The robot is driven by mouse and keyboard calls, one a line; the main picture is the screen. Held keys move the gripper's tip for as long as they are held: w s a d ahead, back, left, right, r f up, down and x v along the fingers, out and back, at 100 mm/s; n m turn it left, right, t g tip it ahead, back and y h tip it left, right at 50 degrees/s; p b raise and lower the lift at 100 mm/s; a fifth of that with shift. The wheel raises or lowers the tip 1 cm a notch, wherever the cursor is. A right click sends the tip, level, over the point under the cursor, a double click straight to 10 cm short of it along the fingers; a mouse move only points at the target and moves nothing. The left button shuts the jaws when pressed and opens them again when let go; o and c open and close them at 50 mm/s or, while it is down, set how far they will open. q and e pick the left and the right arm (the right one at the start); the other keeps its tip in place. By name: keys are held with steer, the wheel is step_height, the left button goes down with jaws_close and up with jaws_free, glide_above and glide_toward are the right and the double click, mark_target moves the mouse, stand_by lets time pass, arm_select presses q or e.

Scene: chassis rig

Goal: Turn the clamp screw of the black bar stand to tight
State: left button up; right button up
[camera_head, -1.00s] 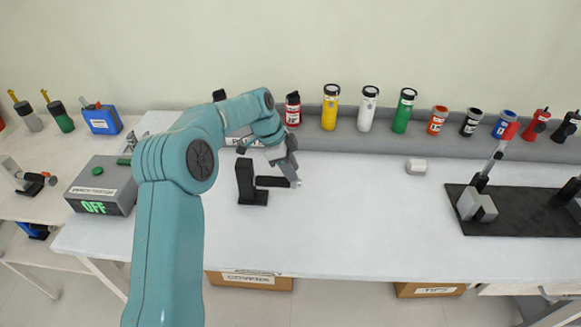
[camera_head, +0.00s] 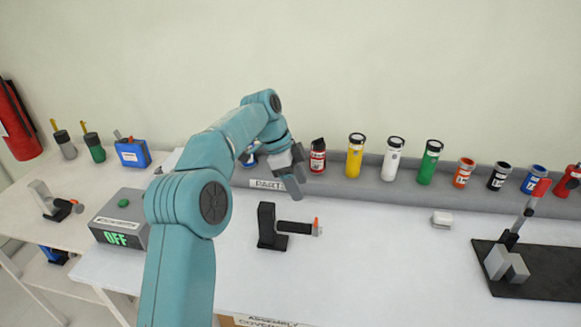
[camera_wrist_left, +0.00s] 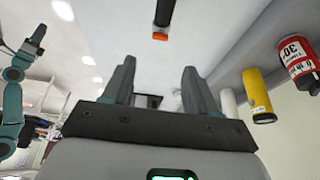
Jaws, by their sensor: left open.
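The black bar stand (camera_head: 267,229) stands upright on the white table in the head view, with a black bar reaching right. The clamp screw (camera_head: 317,226), with an orange part, is at the bar's right end. It also shows in the wrist view as an orange end (camera_wrist_left: 160,37) beyond the fingertips, roughly between their lines. My left gripper (camera_head: 294,183) is above and behind the bar, apart from it. In the wrist view the left gripper (camera_wrist_left: 158,72) is open with nothing between its fingers. I cannot tell how tight the screw is.
A grey box (camera_head: 122,225) reading OFF stands left of my arm. Several bottles, including a yellow one (camera_head: 355,156), line the back ledge. A small white block (camera_head: 442,219) and a black plate (camera_head: 540,278) with a lever fixture lie right.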

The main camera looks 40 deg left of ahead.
arm_select(q)
steer(key=p+v, duration=0.1)
steer(key=v, duration=0.4)
steer(key=shift+s, duration=0.15)
stand_by(0.4)
